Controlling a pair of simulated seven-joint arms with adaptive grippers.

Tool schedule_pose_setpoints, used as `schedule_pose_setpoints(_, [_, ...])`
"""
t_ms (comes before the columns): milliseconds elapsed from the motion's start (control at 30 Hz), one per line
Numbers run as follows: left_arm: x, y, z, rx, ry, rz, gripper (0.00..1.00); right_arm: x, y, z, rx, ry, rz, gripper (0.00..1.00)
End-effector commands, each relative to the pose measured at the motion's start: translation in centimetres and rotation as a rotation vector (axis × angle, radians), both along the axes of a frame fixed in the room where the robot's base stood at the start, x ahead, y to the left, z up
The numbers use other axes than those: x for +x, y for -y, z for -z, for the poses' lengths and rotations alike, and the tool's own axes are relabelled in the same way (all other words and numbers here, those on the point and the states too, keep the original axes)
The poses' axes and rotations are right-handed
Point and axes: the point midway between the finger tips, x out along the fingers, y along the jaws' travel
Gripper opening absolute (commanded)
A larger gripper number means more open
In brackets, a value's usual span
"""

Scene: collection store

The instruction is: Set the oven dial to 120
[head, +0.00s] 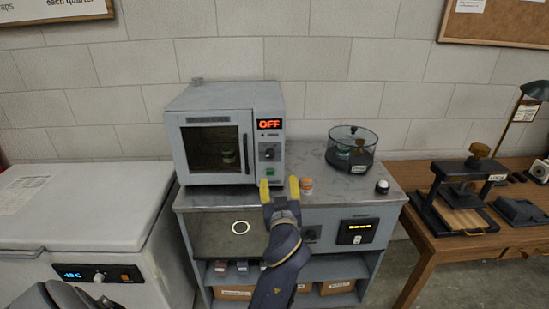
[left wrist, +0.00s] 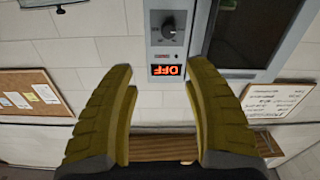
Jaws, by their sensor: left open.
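The grey oven (head: 216,105) stands on the bench with its glass door shut. A small jar (head: 228,156) shows behind the glass. The dial (head: 269,152) is a dark round knob on the panel right of the door, below the red display (head: 269,124), which reads OFF. My left gripper (head: 279,186) is open and empty, with yellow fingers just in front of and below the panel. The left wrist view shows the oven upside down, with the dial (left wrist: 168,27) and the display (left wrist: 166,70) beyond and between the open fingers (left wrist: 163,90). My right gripper is not in view.
A small orange-and-white jar (head: 306,186) stands right of my gripper. Farther right on the bench are a glass desiccator-like bowl (head: 352,150) and a small black-and-white object (head: 382,187). A white chest freezer (head: 80,200) stands left; a wooden table (head: 450,240) with a press stands right.

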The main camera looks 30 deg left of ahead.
Motion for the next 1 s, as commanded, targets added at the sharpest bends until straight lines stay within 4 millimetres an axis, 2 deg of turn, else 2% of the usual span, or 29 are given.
schedule_pose_setpoints(167, [-0.6, -0.9, 0.5, -0.061, 0.012, -0.045, 0.51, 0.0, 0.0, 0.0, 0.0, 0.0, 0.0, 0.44])
schedule_pose_setpoints(367, [0.3, -1.5, 0.6, -0.081, 0.024, -0.044, 0.51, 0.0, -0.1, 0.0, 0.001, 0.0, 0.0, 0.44])
schedule_pose_setpoints(1000, [9.1, -8.2, 0.6, -0.078, 0.023, -0.045, 0.51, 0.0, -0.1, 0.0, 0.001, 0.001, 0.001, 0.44])
